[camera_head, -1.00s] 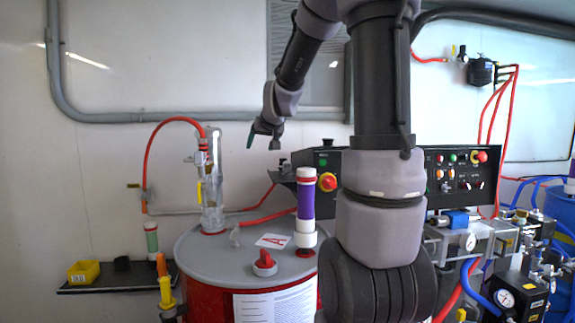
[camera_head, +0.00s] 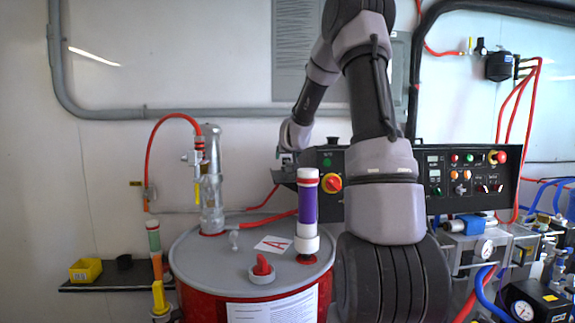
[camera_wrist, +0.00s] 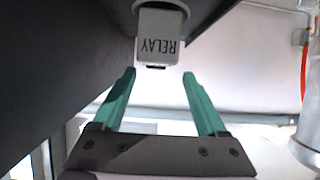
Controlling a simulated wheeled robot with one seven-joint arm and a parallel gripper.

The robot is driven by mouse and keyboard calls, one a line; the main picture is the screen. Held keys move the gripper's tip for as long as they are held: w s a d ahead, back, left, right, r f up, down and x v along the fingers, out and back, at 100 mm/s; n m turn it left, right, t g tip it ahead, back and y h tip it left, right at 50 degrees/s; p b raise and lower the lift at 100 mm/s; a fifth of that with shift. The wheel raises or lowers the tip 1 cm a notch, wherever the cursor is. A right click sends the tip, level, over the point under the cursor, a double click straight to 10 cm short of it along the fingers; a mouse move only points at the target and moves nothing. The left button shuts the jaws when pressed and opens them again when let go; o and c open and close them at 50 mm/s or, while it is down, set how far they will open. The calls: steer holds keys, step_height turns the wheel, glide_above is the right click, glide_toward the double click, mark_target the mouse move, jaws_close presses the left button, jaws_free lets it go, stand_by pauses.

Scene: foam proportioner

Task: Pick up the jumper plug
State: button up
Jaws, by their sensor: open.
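I cannot make out a jumper plug by name in either view. In the wrist view a pale grey block marked RELAY (camera_wrist: 159,45), its lettering upside down, hangs from a dark surface above. My gripper (camera_wrist: 158,73) is open, its two teal fingers apart and pointing toward the block. The block's lower end lies between the fingertips in the picture; I see no contact and cannot tell the depth gap. In the head view my gripper is mostly hidden beside the left end of the black control box (camera_head: 330,160).
A red drum (camera_head: 200,302) with a grey lid stands in front, bearing a clear-and-metal cylinder (camera_head: 211,190) and a purple tube (camera_head: 308,205). A small shelf with a yellow bin (camera_head: 85,270) is at left. Gauges and hoses crowd the right.

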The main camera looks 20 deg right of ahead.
mark_target(287, 160)
steer(key=x, duration=0.8)
steer(key=shift+d+f, duration=0.1)
steer(key=shift+d, duration=0.2)
jaws_close()
